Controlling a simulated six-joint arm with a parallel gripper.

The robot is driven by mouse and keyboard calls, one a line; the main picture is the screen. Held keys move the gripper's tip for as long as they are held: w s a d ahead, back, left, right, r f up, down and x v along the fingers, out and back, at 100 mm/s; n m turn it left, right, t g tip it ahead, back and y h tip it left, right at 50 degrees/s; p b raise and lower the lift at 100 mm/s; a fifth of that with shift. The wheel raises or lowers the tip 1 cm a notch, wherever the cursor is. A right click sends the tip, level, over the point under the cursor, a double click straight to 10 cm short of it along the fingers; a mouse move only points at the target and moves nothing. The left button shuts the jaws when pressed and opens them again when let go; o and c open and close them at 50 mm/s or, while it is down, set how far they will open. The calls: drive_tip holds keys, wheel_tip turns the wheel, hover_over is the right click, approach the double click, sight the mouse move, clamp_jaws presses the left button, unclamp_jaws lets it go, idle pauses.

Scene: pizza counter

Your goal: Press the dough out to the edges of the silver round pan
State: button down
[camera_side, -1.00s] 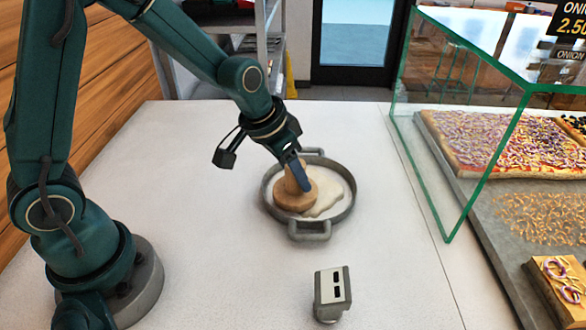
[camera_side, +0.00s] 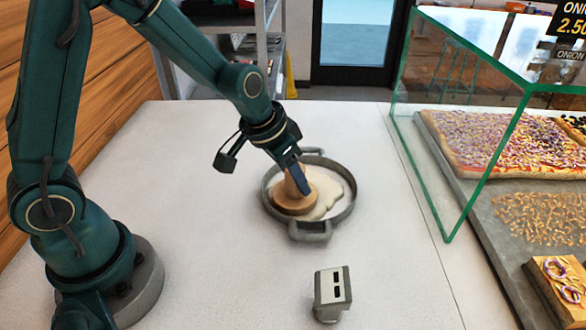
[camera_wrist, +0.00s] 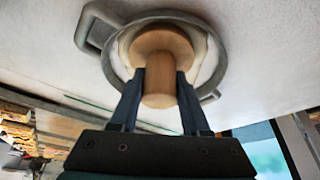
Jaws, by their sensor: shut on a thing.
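The silver round pan (camera_side: 348,207) sits on the white counter, with a handle at its front and another at its back. Pale dough (camera_side: 328,190) lies in it with an uneven edge, reaching the right part of the pan. My gripper (camera_side: 300,182) is shut on the handle of a wooden press (camera_side: 293,205), whose round base is over the left part of the dough. In the wrist view the fingers (camera_wrist: 160,88) grip the wooden press (camera_wrist: 160,42) on both sides, inside the pan rim (camera_wrist: 218,72). The dough under the press is hidden.
A small grey device with two dark slots (camera_side: 332,292) stands on the counter in front of the pan. A glass case (camera_side: 455,130) with topped pizza (camera_side: 500,140) is to the right. The counter (camera_side: 200,250) left of the pan is clear.

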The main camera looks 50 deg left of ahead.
drive_tip(key=shift+r, duration=3.75)
drive_tip(key=c, duration=1.3)
unclamp_jaws()
clamp_jaws()
drive_tip(key=shift+w+r, duration=0.1)
drive_tip(key=w+d, duration=0.3)
drive_tip(key=w, duration=0.1)
drive_tip(key=shift+s+d+f, duration=0.1)
drive_tip(key=shift+d+f, duration=0.1)
drive_tip(key=shift+f, duration=1.3)
drive_tip(key=shift+d+f, duration=0.2)
drive_tip(key=shift+f, duration=1.25)
